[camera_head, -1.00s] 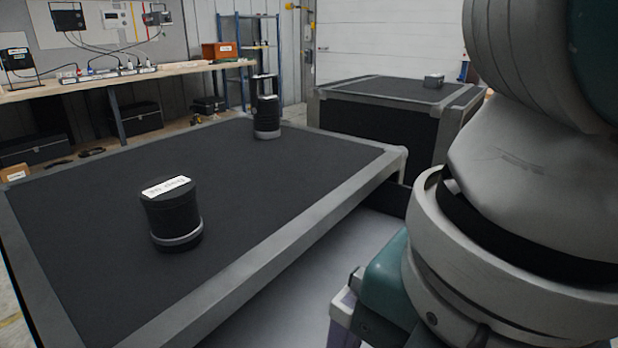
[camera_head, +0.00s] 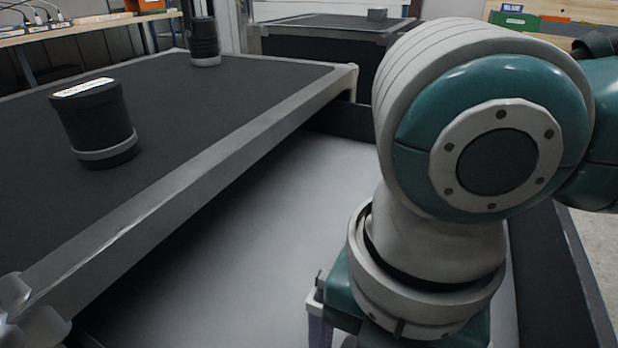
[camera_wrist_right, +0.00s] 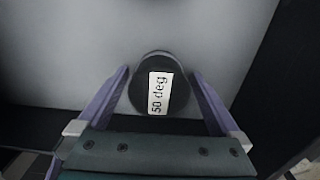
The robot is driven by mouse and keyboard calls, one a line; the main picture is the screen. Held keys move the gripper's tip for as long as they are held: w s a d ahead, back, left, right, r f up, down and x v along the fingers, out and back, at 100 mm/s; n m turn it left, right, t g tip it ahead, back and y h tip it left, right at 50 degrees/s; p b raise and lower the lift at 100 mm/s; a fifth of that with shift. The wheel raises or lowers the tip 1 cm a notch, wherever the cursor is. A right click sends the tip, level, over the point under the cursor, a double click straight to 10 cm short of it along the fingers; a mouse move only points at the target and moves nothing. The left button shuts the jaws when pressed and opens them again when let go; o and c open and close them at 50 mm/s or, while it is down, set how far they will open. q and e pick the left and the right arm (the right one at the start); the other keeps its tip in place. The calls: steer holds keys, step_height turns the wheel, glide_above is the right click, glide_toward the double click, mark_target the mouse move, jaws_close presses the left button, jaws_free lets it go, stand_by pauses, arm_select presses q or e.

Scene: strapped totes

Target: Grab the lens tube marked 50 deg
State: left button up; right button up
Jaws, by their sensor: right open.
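The lens tube marked 50 deg (camera_wrist_right: 158,92) shows in the right wrist view as a dark round top with a white label. My right gripper (camera_wrist_right: 161,76) is open, with one purple finger on each side of the tube. The fingers do not visibly grip it; whether either touches it I cannot tell. In the head view, only a bit of the right gripper's purple part (camera_head: 319,328) shows below my arm, and this tube is hidden there. My left gripper is not in view.
Another dark lens tube (camera_head: 95,125), its label unreadable now, stands on the black tote top (camera_head: 240,80) at left. A further dark tube (camera_head: 205,42) stands farther back. A grey tray floor (camera_head: 260,240) with dark walls lies below my right arm. Another tote (camera_head: 320,42) stands behind.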

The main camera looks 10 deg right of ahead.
steer(key=shift+f, duration=0.3)
steer(key=shift+c, duration=0.2)
jaws_close()
stand_by(0.3)
steer(key=shift+r, duration=0.15)
